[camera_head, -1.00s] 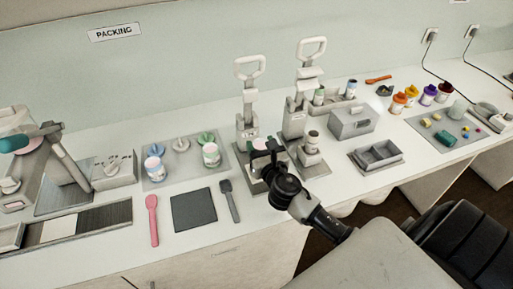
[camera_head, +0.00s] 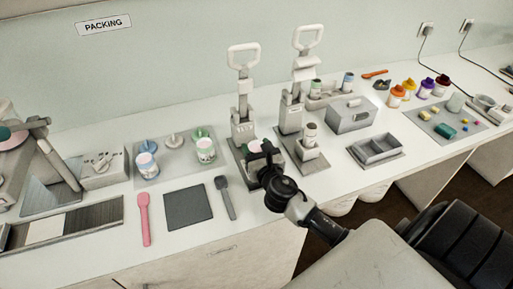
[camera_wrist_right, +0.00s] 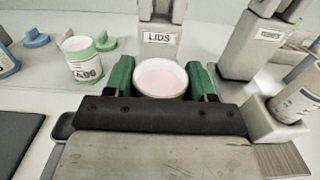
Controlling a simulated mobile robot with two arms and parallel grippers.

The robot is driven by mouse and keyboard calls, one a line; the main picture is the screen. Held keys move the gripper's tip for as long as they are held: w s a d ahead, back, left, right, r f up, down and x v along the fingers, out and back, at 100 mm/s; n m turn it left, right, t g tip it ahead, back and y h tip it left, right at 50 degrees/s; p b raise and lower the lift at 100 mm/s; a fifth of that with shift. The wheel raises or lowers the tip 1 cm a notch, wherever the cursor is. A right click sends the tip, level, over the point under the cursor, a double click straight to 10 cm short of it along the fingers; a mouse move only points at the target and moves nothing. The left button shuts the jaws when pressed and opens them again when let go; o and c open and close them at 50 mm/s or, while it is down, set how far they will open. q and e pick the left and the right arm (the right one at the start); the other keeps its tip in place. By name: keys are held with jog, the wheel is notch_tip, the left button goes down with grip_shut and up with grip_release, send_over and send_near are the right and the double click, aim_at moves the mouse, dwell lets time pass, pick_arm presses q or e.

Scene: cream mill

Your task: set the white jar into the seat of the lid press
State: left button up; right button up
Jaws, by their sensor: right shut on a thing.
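The white jar (camera_wrist_right: 160,80), with pale pink cream in its open top, stands between the green fingers of my right gripper (camera_wrist_right: 161,84) in the right wrist view. The gripper is shut on it. In the head view my right gripper (camera_head: 262,158) is at the front of the lid press (camera_head: 243,125), with the jar partly hidden by it. The press also shows in the wrist view (camera_wrist_right: 160,39), marked LIDS, directly behind the jar. The seat is hidden by jar and gripper, so I cannot tell whether the jar touches it. My left gripper is not in view.
A second press (camera_head: 291,115) stands close on the right, with a jar (camera_head: 310,132) at its front. A tray (camera_head: 178,160) with jars and lids is on the left. A dark mat (camera_head: 190,207) and a grey spatula (camera_head: 226,198) lie in front.

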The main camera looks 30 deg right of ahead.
jog(key=shift+f, duration=0.1)
dwell(0.3)
jog(key=shift+f, duration=0.3)
dwell(0.5)
jog(key=shift+f+b, duration=0.4)
dwell(0.5)
jog(key=shift+f, duration=0.2)
dwell(0.4)
jog(key=o, duration=1)
jog(key=shift+o, duration=0.2)
